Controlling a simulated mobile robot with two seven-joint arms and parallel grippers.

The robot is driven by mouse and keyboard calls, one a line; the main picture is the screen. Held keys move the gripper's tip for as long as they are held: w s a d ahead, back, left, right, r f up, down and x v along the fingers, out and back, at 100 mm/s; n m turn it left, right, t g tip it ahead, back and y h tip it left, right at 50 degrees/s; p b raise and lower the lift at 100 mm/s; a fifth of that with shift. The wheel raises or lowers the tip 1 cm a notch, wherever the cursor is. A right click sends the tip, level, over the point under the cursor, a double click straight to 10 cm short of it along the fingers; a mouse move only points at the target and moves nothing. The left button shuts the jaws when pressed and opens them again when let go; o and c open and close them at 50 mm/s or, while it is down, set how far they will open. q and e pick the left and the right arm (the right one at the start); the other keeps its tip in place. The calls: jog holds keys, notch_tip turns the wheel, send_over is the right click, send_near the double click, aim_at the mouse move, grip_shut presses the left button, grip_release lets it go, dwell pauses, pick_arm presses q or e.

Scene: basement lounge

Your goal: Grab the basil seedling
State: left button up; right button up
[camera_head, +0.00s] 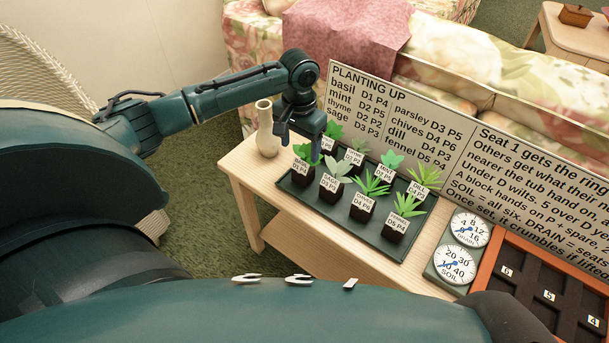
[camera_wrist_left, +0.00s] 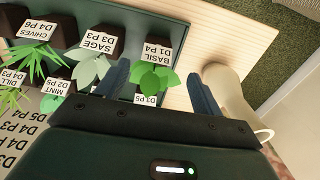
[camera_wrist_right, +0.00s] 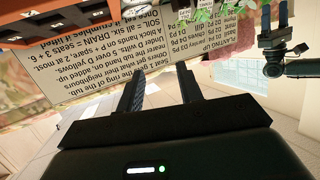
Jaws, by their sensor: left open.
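The basil seedling is a dark soil block with broad green leaves (camera_head: 304,152) and a white label reading BASIL D1 P4. It stands at the near left corner of the dark green tray (camera_head: 337,226). It also shows in the left wrist view (camera_wrist_left: 154,76), its leaves between the finger lines. My left gripper (camera_head: 300,140) is open and above the basil, partly covering the plants behind it; nothing is clasped. My right gripper (camera_wrist_right: 161,74) shows only in its wrist view, with fingers apart and empty, facing the sign.
Other labelled seedlings crowd the tray, including sage (camera_head: 335,175) close beside the basil. A cream vase (camera_head: 266,130) stands left of the tray. A planting sign (camera_head: 455,150) rises behind. Two dials (camera_head: 463,259) and an orange-rimmed planter (camera_head: 489,268) are at right.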

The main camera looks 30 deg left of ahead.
aim_at(302, 169)
pick_arm(q)
jog(key=shift+f, duration=0.9)
jog(key=shift+f+b, duration=0.3)
jog(key=shift+f, duration=0.45)
jog(key=f, duration=0.1)
jog(key=f+b, duration=0.1)
jog(key=f, duration=0.2)
jog(key=shift+d+f+b, duration=0.25)
jog(key=shift+b, duration=0.1)
jog(key=shift+f, duration=0.2)
jog(key=shift+r, duration=0.1)
jog(key=c, duration=1.1)
pick_arm(e)
jog(key=shift+w+a+f+n, duration=0.15)
jog(key=shift+w+f+n, duration=0.05)
jog(key=shift+f, duration=0.25)
jog(key=shift+w+a+f+n, duration=0.15)
jog(key=shift+f+n, duration=0.05)
jog(key=shift+f, duration=0.3)
jog(key=shift+w+a+f+n, duration=0.15)
jog(key=shift+w+f+n, duration=0.05)
jog(key=shift+f, duration=0.25)
